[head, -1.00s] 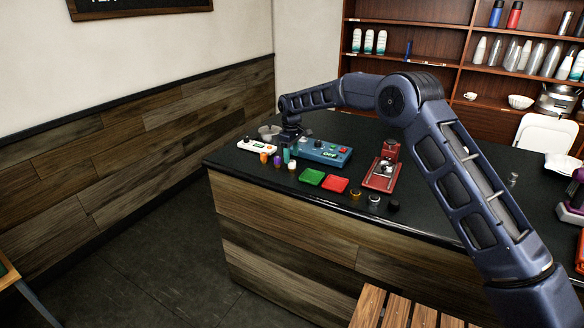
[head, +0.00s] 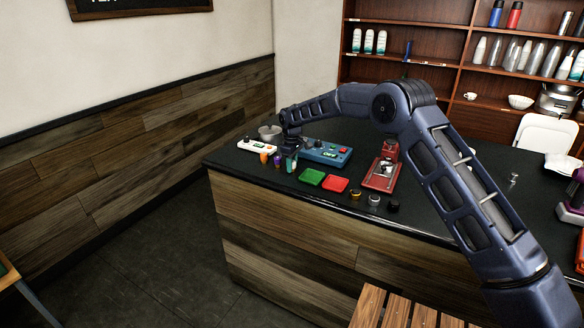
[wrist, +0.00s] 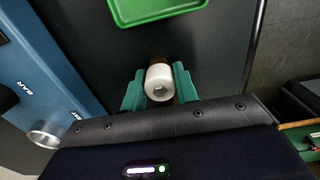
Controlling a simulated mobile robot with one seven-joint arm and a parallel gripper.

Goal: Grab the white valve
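The white valve (wrist: 160,82) stands on the dark counter, its round white top facing the wrist camera and a brownish part below it. My gripper (wrist: 158,80) has its two teal fingers open, one on each side of the white valve. A hold on it does not show. In the head view my gripper (head: 291,160) points down at the counter's front left and mostly hides the white valve. The orange valve (head: 265,157) and the purple valve (head: 277,161) stand just left of it.
A green pad (head: 311,177) and a red pad (head: 336,184) lie right of my gripper. A blue box (head: 327,152) and a white box (head: 257,146) sit behind. A red machine (head: 382,174) stands farther right. The counter's front edge is close.

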